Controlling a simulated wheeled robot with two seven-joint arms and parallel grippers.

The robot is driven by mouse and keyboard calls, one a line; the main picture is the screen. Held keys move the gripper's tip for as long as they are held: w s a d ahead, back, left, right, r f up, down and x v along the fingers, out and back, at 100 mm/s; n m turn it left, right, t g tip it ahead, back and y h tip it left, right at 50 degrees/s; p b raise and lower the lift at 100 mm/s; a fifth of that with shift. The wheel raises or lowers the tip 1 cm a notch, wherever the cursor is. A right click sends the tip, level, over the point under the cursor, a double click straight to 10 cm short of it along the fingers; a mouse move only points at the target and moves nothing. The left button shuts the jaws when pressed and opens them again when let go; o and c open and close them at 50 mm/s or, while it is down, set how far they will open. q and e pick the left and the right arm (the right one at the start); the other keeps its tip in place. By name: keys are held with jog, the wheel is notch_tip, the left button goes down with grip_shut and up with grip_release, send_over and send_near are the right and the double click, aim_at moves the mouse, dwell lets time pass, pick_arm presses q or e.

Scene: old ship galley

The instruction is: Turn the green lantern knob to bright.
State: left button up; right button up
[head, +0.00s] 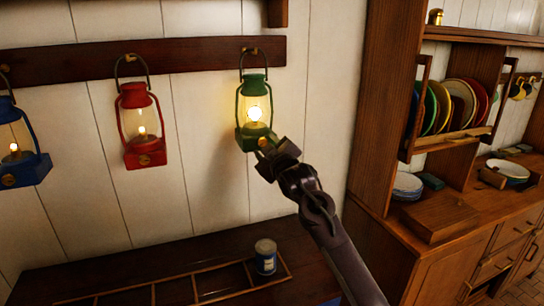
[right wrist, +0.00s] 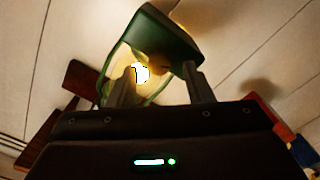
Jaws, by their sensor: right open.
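The green lantern (head: 242,135) hangs by its handle from a hook on the wall rail, and its bulb glows bright yellow. Its brass knob (head: 263,142) shows partly at the front of the base, beside my right gripper (head: 267,151). In the right wrist view, the lantern's green base (right wrist: 170,30) fills the top, and my right gripper (right wrist: 160,82) has its two fingers apart in front of it. The fingers are close to the base; I cannot tell whether they touch the knob. My left gripper is not in view.
A red lantern (head: 145,153) and a blue lantern (head: 30,172) with smaller flames hang to the left on the dark rail (head: 195,55). Below are a divided tray (head: 215,298) and a blue-and-white can (head: 265,258). A wooden cupboard (head: 385,110) with plates stands at the right.

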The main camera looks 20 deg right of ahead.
jog(key=s+b, duration=0.1)
jog(key=s, duration=0.4)
jog(key=shift+s+d+b, duration=0.1)
jog(key=shift+s+b, duration=0.3)
